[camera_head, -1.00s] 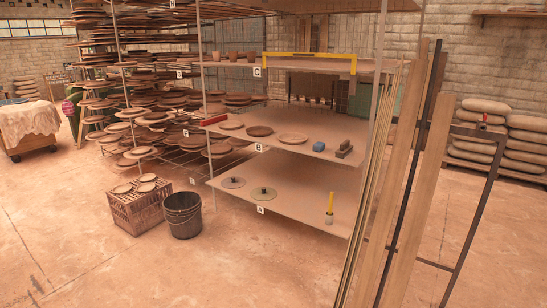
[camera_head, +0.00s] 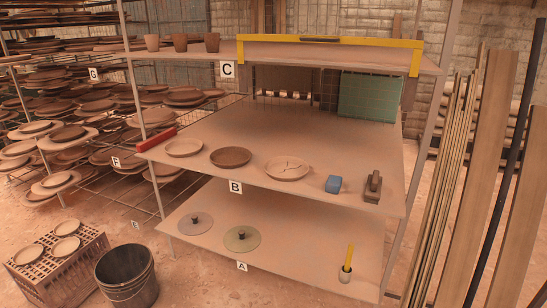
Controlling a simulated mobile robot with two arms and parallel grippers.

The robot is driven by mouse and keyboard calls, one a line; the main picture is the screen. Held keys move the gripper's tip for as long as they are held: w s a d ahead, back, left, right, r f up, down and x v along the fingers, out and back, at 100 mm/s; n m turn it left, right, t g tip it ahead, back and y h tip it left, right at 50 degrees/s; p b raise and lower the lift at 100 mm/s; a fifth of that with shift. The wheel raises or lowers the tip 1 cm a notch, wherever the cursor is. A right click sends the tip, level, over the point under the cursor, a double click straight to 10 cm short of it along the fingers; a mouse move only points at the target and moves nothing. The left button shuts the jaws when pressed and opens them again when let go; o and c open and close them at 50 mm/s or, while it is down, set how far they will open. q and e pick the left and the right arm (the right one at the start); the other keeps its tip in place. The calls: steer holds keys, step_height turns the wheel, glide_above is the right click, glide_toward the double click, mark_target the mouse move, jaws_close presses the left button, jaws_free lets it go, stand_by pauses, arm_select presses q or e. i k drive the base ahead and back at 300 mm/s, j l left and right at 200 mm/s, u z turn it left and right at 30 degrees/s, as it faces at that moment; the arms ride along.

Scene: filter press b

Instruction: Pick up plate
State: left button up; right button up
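Three round plates lie in a row on the middle shelf marked B (camera_head: 290,130). The left one is a light clay plate (camera_head: 184,148). The middle one is a darker brown plate (camera_head: 231,157). The right one is a light plate with marks or cracks on its face (camera_head: 287,167). I cannot tell which of them is the task's plate. Neither of my grippers shows in the head view.
Shelf B also holds a red bar, a blue block (camera_head: 333,184) and a dark wood tool (camera_head: 373,187). Shelf A (camera_head: 290,225) below holds two knobbed discs and a yellow stick in a cup. A bucket (camera_head: 127,275) and crate (camera_head: 60,268) stand left; upright planks (camera_head: 480,180) stand right.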

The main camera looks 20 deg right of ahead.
mark_target(283, 169)
steer(key=i+j+z, duration=0.15)
steer(key=i+z, duration=0.35)
steer(key=i+j+z, duration=0.3)
steer(key=z, duration=0.15)
steer(key=i+j+z, duration=0.5)
